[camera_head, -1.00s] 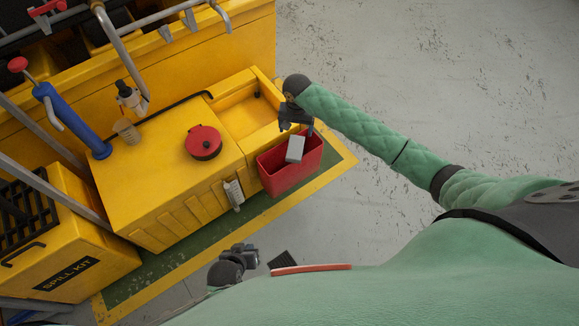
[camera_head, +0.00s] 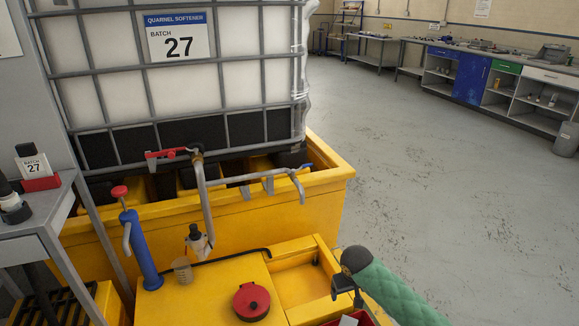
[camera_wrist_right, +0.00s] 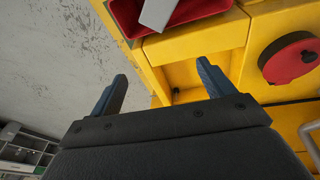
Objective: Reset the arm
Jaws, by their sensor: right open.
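My right arm, in a green quilted sleeve, comes in at the bottom right of the head view. Its gripper (camera_head: 343,294) hangs by the corner of the yellow platform, over the near edge of a red bin (camera_head: 366,319). In the right wrist view the fingers (camera_wrist_right: 162,72) are spread with nothing between them. The red bin also shows there at the top (camera_wrist_right: 197,11), with a pale grey block (camera_wrist_right: 157,12) in it, clear of the fingers. My left gripper is not in either view now.
The yellow platform (camera_head: 215,300) carries a red-capped opening (camera_head: 251,301), a blue hand pump (camera_head: 141,250) and a small bottle (camera_head: 197,243). A caged white tank (camera_head: 230,60) stands behind. Open grey floor (camera_head: 430,170) lies to the right, with workbenches (camera_head: 500,80) beyond.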

